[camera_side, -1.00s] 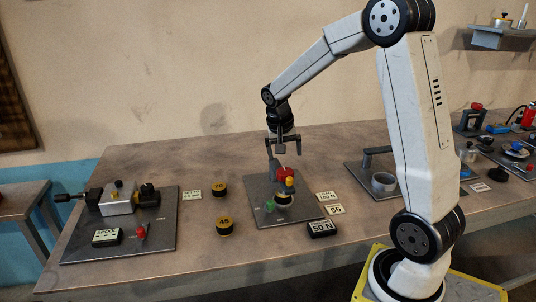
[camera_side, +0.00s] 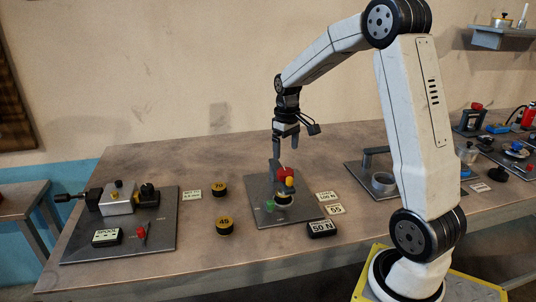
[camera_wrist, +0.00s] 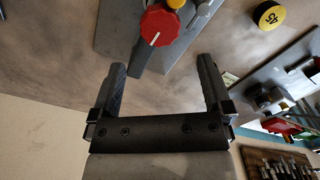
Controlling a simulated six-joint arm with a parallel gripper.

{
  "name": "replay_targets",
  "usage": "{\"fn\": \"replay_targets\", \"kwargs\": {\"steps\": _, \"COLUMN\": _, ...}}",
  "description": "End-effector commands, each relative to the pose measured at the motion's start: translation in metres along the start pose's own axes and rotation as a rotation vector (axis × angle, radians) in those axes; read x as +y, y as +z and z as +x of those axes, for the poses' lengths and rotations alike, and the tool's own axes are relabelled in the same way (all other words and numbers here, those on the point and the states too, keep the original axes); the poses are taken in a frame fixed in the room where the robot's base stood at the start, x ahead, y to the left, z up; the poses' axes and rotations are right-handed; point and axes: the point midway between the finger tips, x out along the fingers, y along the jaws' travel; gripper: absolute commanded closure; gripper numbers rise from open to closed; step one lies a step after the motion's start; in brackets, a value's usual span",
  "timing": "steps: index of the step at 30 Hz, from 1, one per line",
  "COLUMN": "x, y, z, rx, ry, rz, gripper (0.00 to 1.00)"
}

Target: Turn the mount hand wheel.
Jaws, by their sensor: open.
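The mount hand wheel is a red knob with a white line, shown in the wrist view (camera_wrist: 160,27) and in the side view (camera_side: 285,174). It sits on a fixture on a grey plate (camera_side: 262,212) in the middle of the table. My gripper (camera_side: 285,149) is above and behind the wheel, pointing down. In the wrist view its two fingers (camera_wrist: 160,68) are spread apart with nothing between them. The wheel lies beyond the fingertips, toward the top edge, and is not between them. The fixture under the wheel is partly hidden.
A yellow knob (camera_side: 289,182) is close beside the wheel. Round weights marked 70 (camera_side: 220,189) and 45 (camera_side: 224,226) stand to the left. A 50 N block (camera_side: 322,229) lies to the front right. A vise-like fixture (camera_side: 118,200) is at far left.

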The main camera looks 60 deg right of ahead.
Motion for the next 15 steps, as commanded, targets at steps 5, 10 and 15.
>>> {"fn": "replay_targets", "kwargs": {"steps": 5, "x": 0.000, "y": 0.000, "z": 0.002, "rx": -0.001, "ry": 0.000, "rz": 0.000, "gripper": 0.00}}
{"fn": "replay_targets", "kwargs": {"steps": 10, "x": 0.000, "y": 0.000, "z": 0.010, "rx": -0.003, "ry": -0.001, "rz": 0.001, "gripper": 0.00}}
{"fn": "replay_targets", "kwargs": {"steps": 15, "x": 0.000, "y": 0.001, "z": 0.027, "rx": -0.003, "ry": -0.001, "rz": 0.001, "gripper": 0.00}}
